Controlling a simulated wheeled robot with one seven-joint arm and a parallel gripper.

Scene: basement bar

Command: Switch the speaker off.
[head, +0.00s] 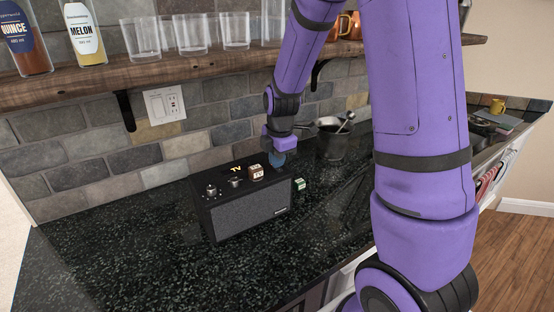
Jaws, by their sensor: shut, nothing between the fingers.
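The speaker (246,210) is a black box with a grey mesh front, standing on the dark stone counter. Its top carries small knobs (211,190) at the left, a yellow marking and a brown block-like piece (256,171) near the right. My gripper (277,158) reaches down from above at the speaker's back right corner, close to the brown piece. Its fingertips look small and together, with nothing seen between them. I cannot tell whether it touches the speaker.
A small green-and-white block (299,184) is beside the speaker's right side. A dark pot with utensils (331,142) stands behind it to the right. A wooden shelf (150,72) with bottles and glasses hangs above. The counter left of the speaker is clear.

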